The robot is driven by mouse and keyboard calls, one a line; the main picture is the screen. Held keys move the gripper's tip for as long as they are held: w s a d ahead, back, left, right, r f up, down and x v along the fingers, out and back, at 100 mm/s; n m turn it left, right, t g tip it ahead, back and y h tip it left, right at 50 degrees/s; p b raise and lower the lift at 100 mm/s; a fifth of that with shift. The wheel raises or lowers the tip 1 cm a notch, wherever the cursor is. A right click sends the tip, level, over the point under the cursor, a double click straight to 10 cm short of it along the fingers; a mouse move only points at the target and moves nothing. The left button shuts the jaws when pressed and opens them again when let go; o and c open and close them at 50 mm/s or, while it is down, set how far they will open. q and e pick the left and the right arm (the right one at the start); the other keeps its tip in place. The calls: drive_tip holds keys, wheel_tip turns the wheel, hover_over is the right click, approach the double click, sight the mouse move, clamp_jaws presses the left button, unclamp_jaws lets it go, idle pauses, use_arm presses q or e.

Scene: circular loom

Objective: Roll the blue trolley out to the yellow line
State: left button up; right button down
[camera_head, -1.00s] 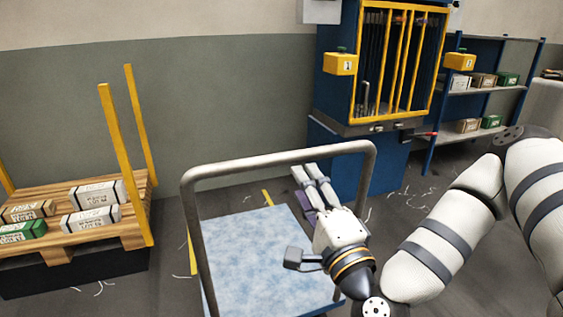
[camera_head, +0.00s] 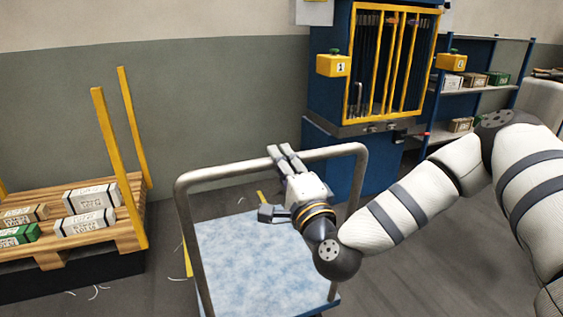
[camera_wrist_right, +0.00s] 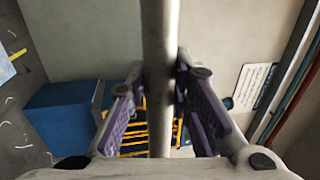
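The blue trolley has a pale blue mottled deck (camera_head: 255,262) and a grey tubular push handle (camera_head: 225,174). Yellow floor line pieces (camera_head: 187,259) show to the left of the deck and behind it. My right gripper (camera_head: 285,158) is at the top bar of the handle, near its middle. In the right wrist view the handle bar (camera_wrist_right: 160,75) runs between the two purple-padded fingers (camera_wrist_right: 158,112). The fingers stand apart; the right-hand one looks close to the bar, and a gap shows at the left-hand one. My left gripper is not in view.
A wooden pallet (camera_head: 125,235) with yellow posts and boxed goods stands left of the trolley. The blue loom cabinet (camera_head: 325,110) with a yellow cage stands behind, with a shelf (camera_head: 470,92) of boxes to its right. Open floor lies between pallet and trolley.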

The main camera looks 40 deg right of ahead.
drive_tip(key=shift+w, duration=0.1)
drive_tip(key=shift+w+d+f, duration=0.1)
drive_tip(key=shift+w+d, duration=0.1)
drive_tip(key=shift+w, duration=0.8)
drive_tip(key=c, duration=1.4)
unclamp_jaws()
drive_tip(key=shift+s, duration=0.1)
drive_tip(key=v, duration=1.2)
